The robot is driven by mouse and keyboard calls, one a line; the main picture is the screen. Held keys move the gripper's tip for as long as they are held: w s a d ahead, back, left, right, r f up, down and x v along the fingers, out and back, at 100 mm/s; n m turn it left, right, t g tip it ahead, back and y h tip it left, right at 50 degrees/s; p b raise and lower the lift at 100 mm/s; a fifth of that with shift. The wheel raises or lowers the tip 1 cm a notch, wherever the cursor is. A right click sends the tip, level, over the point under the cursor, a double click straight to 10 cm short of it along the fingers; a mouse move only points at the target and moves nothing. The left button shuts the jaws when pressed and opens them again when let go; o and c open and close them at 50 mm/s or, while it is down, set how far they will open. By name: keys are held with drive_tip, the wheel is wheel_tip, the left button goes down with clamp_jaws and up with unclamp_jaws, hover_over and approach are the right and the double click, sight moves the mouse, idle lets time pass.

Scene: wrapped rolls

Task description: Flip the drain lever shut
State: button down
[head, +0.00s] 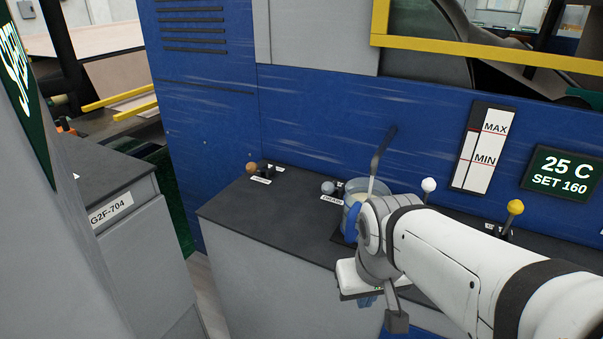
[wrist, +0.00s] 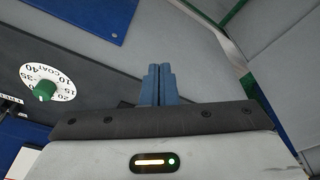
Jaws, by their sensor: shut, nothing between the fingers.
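Several small levers stand on the dark counter in the head view. One has a brown knob (head: 252,168), one a grey knob (head: 328,187), one a white knob (head: 429,185) and one a yellow knob (head: 515,207). Their small labels are too blurred to read surely, so I cannot tell which is the drain lever. My gripper (wrist: 158,84) shows in the wrist view with its two blue fingers together and nothing between them. In the head view my arm largely hides it; it is right of the grey-knobbed lever, in front of the counter.
A clear bluish jar (head: 352,190) holding a dark-handled tool (head: 381,150) stands behind my wrist. A white dial with a green knob (wrist: 44,91) lies left of the fingers. A MAX/MIN gauge (head: 484,147) and a temperature display (head: 562,174) are on the blue wall.

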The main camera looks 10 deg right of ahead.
drive_tip(key=w+f+n+h+b, duration=0.65)
drive_tip(key=w+n+h, duration=0.35)
drive_tip(key=n, duration=0.4)
drive_tip(key=w+a+n+t, duration=0.3)
drive_tip(key=a+n+t, duration=0.1)
drive_tip(key=a, duration=0.1)
drive_tip(key=w+a+n+t+h+b, duration=0.1)
drive_tip(key=w+a+n+t, duration=0.2)
drive_tip(key=w+a+n, duration=0.1)
drive_tip(key=w+a+f+n+t+b, duration=0.1)
drive_tip(key=w+a+n+t, duration=0.2)
drive_tip(key=a, duration=0.3)
drive_tip(key=shift+w+a+n+t, duration=0.1)
drive_tip(key=shift+w+n+t, duration=0.25)
drive_tip(key=shift+n+t, duration=0.35)
approach(332, 189)
drive_tip(key=w+f, duration=0.1)
drive_tip(key=w, duration=0.1)
drive_tip(key=w+d+f, duration=0.2)
drive_tip(key=w, duration=0.1)
drive_tip(key=shift+w+d, duration=0.15)
drive_tip(key=shift+w, duration=0.25)
